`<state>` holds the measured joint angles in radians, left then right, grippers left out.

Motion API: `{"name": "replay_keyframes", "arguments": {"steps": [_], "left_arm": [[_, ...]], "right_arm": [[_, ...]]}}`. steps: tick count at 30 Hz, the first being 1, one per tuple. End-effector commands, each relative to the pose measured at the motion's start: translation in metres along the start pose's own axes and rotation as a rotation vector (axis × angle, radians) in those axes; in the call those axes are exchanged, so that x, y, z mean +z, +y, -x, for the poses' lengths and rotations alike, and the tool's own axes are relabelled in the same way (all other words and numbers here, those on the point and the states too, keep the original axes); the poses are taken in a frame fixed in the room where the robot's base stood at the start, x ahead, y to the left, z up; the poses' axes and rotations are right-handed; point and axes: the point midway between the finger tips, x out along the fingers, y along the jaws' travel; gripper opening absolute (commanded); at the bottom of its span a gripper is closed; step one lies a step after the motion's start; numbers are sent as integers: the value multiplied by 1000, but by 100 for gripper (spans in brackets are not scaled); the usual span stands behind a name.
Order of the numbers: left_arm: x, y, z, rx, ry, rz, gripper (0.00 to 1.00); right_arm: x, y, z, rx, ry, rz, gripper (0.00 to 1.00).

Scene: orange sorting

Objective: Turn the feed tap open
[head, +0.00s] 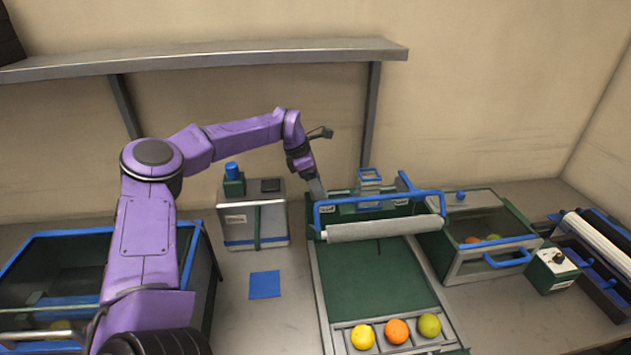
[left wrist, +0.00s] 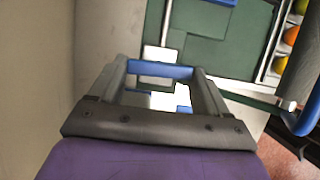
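My left gripper (head: 317,188) is above the back left corner of the green sorting bench (head: 385,275) in the head view. In the left wrist view its two grey fingers (left wrist: 162,72) stand wide apart. A blue bar (left wrist: 160,71) shows across the gap between the fingertips; whether they touch it I cannot tell. White and blue patches show below the bar. I cannot pick out the feed tap for certain; a blue-framed fitting (head: 370,175) stands just right of the gripper at the back of the bench. My right gripper is out of view.
A blue-framed roller (head: 385,229) crosses the bench. Fruit lies in its front tray (head: 340,340). A grey box with a blue-topped part (head: 231,170) stands left, a lidded bin (head: 465,265) right. A shelf (head: 200,58) hangs above. The counter around the blue mat (head: 264,285) is clear.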

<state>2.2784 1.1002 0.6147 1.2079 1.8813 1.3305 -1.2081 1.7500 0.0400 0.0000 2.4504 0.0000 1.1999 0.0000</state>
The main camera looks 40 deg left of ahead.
Motion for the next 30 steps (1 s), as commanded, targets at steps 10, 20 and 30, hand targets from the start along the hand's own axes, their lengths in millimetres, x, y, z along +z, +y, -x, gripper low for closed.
{"name": "replay_keyframes", "arguments": {"steps": [10,20,30], "left_arm": [[3,-2,-4,3,-1,12,47],[1,-4,-7,73,-3,175,46],[0,-5,-8,196,-2,469,46]], "right_arm": [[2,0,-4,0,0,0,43],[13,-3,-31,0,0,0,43],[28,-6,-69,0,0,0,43]]}}
